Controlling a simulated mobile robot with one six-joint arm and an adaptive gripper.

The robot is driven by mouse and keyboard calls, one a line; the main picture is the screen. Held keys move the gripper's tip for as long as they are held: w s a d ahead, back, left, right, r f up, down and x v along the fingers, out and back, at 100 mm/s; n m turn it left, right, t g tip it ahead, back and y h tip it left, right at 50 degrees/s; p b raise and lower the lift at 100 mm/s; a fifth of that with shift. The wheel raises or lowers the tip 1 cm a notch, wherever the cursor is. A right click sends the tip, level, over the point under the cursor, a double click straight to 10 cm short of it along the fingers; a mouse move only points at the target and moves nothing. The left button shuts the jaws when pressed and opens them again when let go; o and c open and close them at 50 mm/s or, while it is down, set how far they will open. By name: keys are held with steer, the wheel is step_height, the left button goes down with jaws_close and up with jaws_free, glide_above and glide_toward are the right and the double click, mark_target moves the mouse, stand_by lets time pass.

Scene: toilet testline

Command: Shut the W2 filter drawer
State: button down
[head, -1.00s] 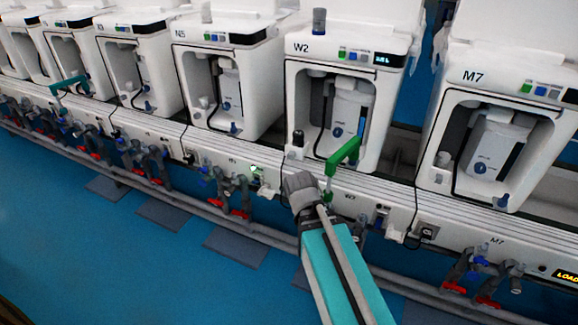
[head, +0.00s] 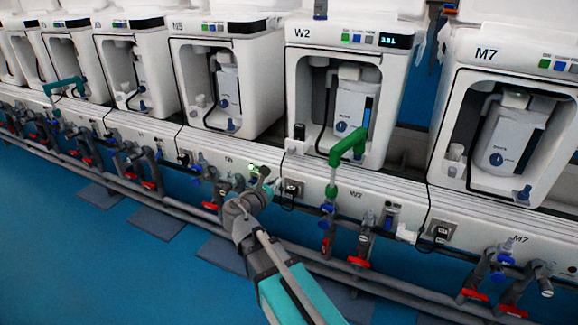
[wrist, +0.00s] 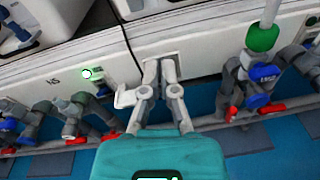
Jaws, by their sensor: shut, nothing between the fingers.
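The W2 machine (head: 340,40) is a white housing with an open front bay, which holds a pale filter unit (head: 350,108) with a blue round mark. Below it runs the white W2 panel (head: 375,200). I cannot make out a separate drawer edge or tell how far a drawer stands out. My gripper (head: 263,178) is left of the W2 label, low in front of the bench panel near the N5 end. In the wrist view my gripper (wrist: 162,70) is shut and empty, its tips in front of a dark socket plate; contact cannot be told.
A green pipe (head: 350,145) rises in front of the W2 bay. Valves with red handles (head: 358,262) and a grey pipe run along the panel's underside. A lit green button (wrist: 87,73) is left of my gripper. The M7 machine (head: 500,120) stands right. Blue floor is open in front.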

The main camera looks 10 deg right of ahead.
mark_target(290, 153)
steer(key=n, duration=0.1)
steer(key=a+n+t, duration=0.1)
steer(key=a, duration=0.1)
steer(key=shift+w+a+r+n+t, duration=0.2)
steer(key=shift+w+r+n+t, duration=0.15)
steer(key=shift+w+n+t, duration=0.05)
steer(key=shift+w+d, duration=0.1)
steer(key=x, duration=1.3)
steer(key=shift+w+d+f, duration=0.1)
steer(key=shift+w+d, duration=0.1)
steer(key=shift+w, duration=0.1)
